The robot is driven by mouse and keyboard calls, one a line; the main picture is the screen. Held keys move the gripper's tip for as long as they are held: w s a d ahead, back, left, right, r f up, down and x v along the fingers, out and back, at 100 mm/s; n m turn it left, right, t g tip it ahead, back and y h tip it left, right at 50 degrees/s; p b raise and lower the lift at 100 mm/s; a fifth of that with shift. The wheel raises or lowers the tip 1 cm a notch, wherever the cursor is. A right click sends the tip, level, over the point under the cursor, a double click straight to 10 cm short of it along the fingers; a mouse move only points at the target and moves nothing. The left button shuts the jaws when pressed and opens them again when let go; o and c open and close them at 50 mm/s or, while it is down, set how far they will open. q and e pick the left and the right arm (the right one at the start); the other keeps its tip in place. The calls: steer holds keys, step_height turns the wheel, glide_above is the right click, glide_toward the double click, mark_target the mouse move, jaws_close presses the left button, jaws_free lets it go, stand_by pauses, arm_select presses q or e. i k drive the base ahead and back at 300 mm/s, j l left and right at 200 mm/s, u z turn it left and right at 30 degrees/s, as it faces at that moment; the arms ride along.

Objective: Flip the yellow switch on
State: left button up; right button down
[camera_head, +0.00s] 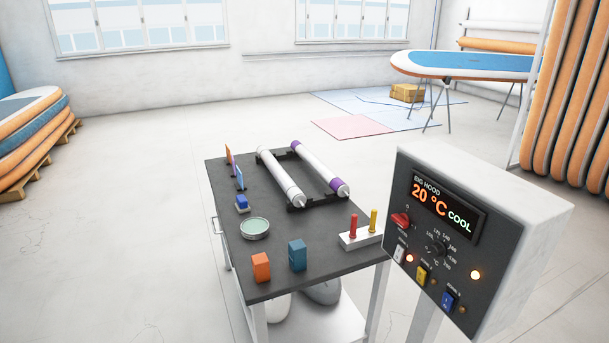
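A control box (498,222) stands at the right, with its dark panel facing me. A small yellow switch (421,275) sits low on the panel, between a white switch (399,253) and a blue switch (448,301). It is too small to tell which way the yellow switch is tipped. A yellow-topped peg (374,220) stands apart, on a white block on the table. Neither of my grippers is in view.
A dark table (330,232) left of the box holds rollers, blocks and a round dish. Open floor lies left.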

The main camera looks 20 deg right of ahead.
mark_target(421, 273)
steer(key=z, duration=1.35)
